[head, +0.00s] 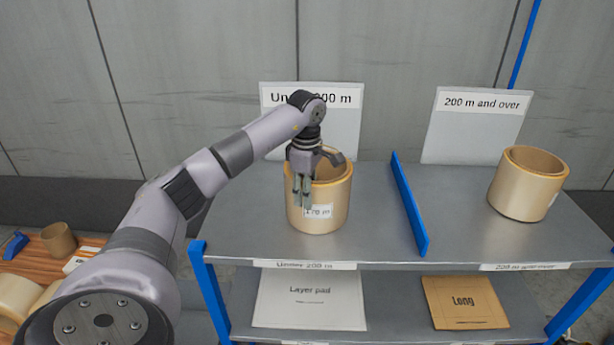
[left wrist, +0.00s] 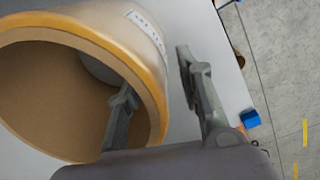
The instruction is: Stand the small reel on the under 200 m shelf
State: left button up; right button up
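A tan reel (head: 333,207) with an orange-edged rim and a white label, apparently "170 m", stands upright on the under 200 m side of the top shelf (head: 250,215). Its open end faces up. It fills the left of the left wrist view (left wrist: 150,50). My left gripper (head: 318,175) is at its rim, open, straddling the wall: one finger is inside the hollow core and the other outside. In the left wrist view a gap shows between the outer finger and the wall. My right gripper is not in view.
A blue divider (head: 409,203) separates this bay from the 200 m and over bay, where another reel (head: 526,186) stands. Sign boards stand behind. More reels (head: 59,240) are on a wooden surface at left.

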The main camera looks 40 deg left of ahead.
pick_arm(q)
notch_tip(320, 180, up, 8)
jog(key=shift+b, duration=0.7)
jog(key=shift+s+r, duration=0.15)
jog(key=shift+r, duration=0.35)
